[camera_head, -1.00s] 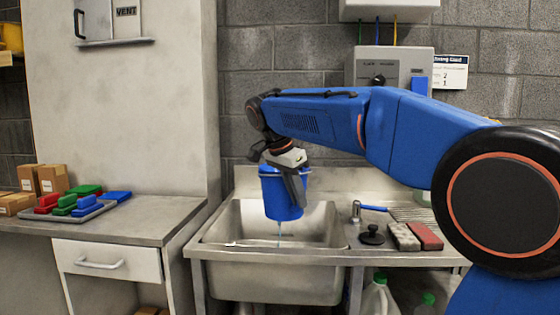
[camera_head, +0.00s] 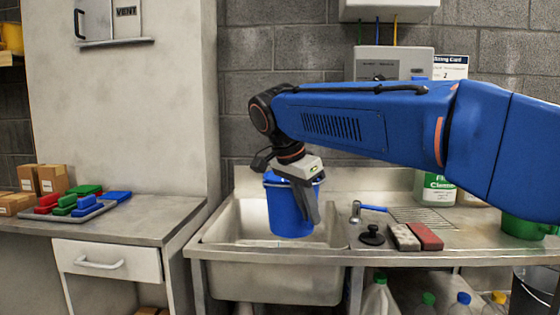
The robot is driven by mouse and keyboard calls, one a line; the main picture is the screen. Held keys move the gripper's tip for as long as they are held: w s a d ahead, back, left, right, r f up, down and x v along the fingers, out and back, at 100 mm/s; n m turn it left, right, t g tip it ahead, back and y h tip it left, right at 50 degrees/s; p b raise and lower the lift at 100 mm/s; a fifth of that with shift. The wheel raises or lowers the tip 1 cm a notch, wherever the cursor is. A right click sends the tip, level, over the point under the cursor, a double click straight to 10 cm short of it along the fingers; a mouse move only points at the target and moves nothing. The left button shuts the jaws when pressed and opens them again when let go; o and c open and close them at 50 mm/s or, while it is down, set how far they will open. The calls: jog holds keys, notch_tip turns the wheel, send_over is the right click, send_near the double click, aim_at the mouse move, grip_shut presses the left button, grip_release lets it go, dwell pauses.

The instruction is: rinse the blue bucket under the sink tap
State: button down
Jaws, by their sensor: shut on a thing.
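The blue bucket (camera_head: 287,208) hangs over the metal sink basin (camera_head: 226,226), roughly upright. My gripper (camera_head: 308,200) is shut on the bucket, with a dark finger lying over its right side. Where the other finger meets the bucket is hidden. The inside of the bucket cannot be seen. A tap with a blue lever (camera_head: 368,209) stands on the counter right of the basin. No water stream shows under the bucket.
A black plug (camera_head: 371,235), a grey block (camera_head: 404,237) and a red block (camera_head: 427,237) lie right of the basin. A labelled bottle (camera_head: 434,188) stands behind. The left bench (camera_head: 140,222) holds a tray of coloured pads and boxes.

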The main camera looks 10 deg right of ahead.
jog(key=s, duration=0.9)
jog(key=shift+a, duration=0.15)
jog(key=shift+r, duration=0.1)
dwell(0.3)
